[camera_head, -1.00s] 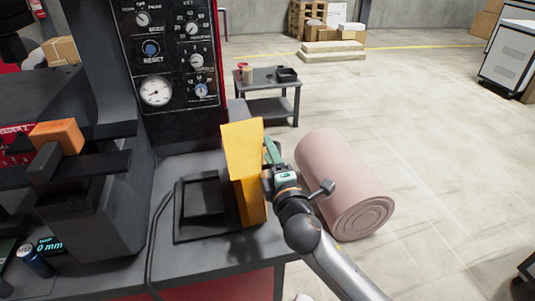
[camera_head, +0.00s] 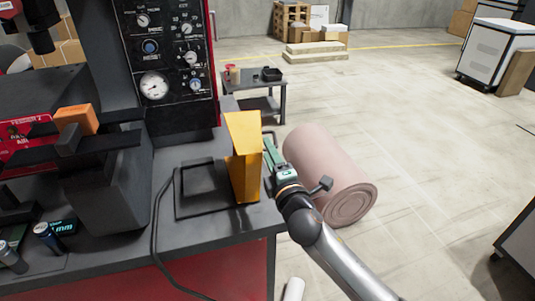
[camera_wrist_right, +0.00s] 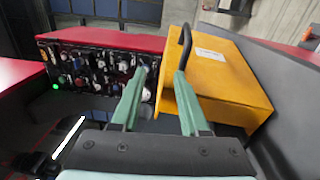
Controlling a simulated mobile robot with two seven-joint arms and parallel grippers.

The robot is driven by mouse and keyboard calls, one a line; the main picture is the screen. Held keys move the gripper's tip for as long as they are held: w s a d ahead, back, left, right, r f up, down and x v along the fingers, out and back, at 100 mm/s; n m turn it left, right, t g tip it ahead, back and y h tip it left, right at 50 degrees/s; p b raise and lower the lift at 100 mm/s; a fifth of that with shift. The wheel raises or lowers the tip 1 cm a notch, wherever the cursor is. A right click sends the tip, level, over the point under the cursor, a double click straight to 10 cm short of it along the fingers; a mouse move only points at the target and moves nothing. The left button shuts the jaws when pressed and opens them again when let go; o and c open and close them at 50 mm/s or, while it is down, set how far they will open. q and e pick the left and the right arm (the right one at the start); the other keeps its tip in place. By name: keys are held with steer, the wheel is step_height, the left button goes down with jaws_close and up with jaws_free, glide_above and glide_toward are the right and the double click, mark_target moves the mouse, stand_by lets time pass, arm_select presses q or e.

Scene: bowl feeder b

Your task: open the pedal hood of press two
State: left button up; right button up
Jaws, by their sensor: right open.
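The yellow pedal hood (camera_head: 244,165) stands tall on the dark bench top at the right edge of the black rectangular frame (camera_head: 180,203). In the right wrist view the hood (camera_wrist_right: 222,82) shows a white label and a black bar handle (camera_wrist_right: 185,48) on its near side. My right gripper (camera_head: 268,146) is right of the hood in the head view. Its two green fingers (camera_wrist_right: 166,78) are apart with nothing between them, the right one close to the hood; I cannot tell if they touch. My left gripper is not in view.
The control panel (camera_head: 165,55) stands behind the bench. A black cable (camera_head: 158,235) runs across the bench top (camera_head: 220,228). A pink roll (camera_head: 330,175) lies on the floor right of my arm. A small grey table (camera_head: 255,88) stands behind.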

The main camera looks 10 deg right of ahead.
steer(key=shift+s, duration=0.1)
stand_by(0.3)
steer(key=s, duration=1.4)
steer(key=shift+s+d+f+p, duration=0.15)
steer(key=shift+d+f+p, duration=0.15)
steer(key=shift+d+f, duration=0.1)
stand_by(0.5)
stand_by(0.6)
